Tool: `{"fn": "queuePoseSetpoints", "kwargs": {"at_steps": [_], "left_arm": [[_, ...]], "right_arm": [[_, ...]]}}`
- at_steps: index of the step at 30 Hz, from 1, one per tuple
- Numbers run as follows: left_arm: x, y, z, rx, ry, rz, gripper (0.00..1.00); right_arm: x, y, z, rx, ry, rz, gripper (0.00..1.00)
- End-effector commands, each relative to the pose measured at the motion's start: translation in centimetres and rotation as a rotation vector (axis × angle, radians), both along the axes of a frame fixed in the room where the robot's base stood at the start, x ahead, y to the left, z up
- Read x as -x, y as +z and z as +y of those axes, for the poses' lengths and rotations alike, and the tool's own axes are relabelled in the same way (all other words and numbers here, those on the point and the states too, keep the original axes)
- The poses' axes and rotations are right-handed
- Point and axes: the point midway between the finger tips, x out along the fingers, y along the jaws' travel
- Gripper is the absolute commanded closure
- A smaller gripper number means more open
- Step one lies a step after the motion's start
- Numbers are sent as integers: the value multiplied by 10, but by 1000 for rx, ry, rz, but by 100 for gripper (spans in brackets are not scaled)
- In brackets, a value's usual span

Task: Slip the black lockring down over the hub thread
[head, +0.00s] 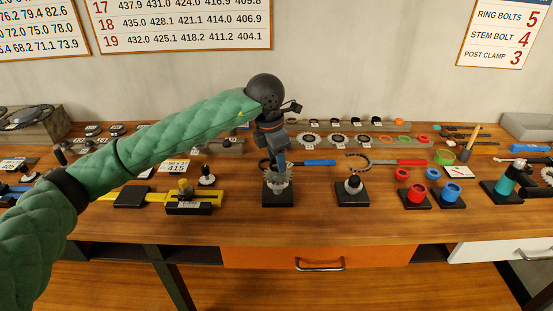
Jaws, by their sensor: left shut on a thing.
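My left gripper (279,163) reaches in from the left and points down over a toothed metal sprocket (270,185). The sprocket sits on a hub stand with a black base (279,200). The fingers are shut just above the middle of the sprocket. The black lockring is hardly visible between the dark fingertips; I take it to be what they hold. The hub thread is hidden behind the fingers and sprocket. I cannot tell whether the ring touches the thread. My right gripper is not in view.
A blue-handled tool (318,162) and a red-handled chain whip (398,162) lie behind the stand. To the right are a small black stand (352,194) and red (415,193) and blue (451,192) cups. A yellow tool (157,195) lies left. The wood in front is clear.

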Motion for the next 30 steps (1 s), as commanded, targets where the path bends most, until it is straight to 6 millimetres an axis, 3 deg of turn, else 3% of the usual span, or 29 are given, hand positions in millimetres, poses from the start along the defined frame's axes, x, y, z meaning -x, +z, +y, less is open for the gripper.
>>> {"fn": "queuePoseSetpoints", "kwargs": {"at_steps": [30], "left_arm": [[0, -2, 0, 0, 0, 0, 81]], "right_arm": [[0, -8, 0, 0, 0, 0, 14]]}}
